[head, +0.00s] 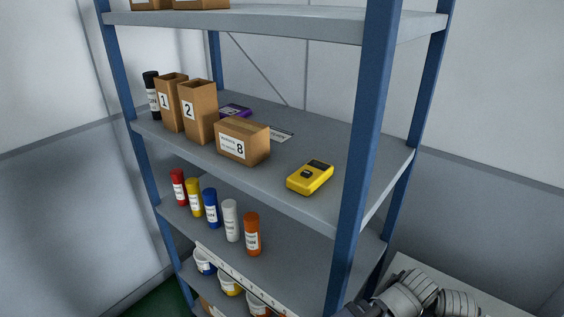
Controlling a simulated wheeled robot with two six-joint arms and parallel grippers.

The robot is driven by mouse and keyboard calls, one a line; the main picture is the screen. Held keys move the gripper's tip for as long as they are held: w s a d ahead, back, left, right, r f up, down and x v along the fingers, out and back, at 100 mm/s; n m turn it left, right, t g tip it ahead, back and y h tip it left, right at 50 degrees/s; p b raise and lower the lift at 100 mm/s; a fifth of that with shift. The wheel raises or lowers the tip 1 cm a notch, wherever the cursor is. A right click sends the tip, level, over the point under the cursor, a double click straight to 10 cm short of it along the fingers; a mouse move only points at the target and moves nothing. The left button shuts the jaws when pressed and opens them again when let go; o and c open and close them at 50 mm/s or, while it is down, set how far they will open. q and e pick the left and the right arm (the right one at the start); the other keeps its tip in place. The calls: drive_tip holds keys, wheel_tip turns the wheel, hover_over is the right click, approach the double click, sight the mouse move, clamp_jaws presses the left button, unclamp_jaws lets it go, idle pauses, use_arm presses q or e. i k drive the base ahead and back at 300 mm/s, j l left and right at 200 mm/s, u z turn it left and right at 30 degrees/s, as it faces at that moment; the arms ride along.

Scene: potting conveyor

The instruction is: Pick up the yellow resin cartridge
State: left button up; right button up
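Part of one of my arms shows at the bottom right, but no gripper fingertips are visible.
A white cartridge (231,221) and an orange cartridge (252,234) continue the row. The shelf above (290,150) holds cardboard boxes and a yellow device (310,177). Tubs (230,285) stand below. A blue post (362,160) rises at the front right.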

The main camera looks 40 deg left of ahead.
sight(192, 184)
drive_tip(key=k+u, duration=0.35)
drive_tip(key=i+u, duration=0.1)
drive_tip(key=u, duration=0.75)
drive_tip(key=i+l+u, duration=0.1)
drive_tip(key=u, duration=0.3)
drive_tip(key=l+u, duration=0.15)
drive_tip(key=u, duration=0.25)
drive_tip(key=i+j, duration=0.2)
drive_tip(key=j, duration=0.2)
drive_tip(key=i+j, duration=0.25)
drive_tip(key=j, duration=0.15)
drive_tip(key=i+j, duration=0.2)
drive_tip(key=j, duration=0.15)
drive_tip(key=i+j, duration=0.2)
drive_tip(key=j, duration=0.2)
drive_tip(key=j+z, duration=0.1)
drive_tip(key=z, duration=1.25)
drive_tip(key=i+j, duration=0.05)
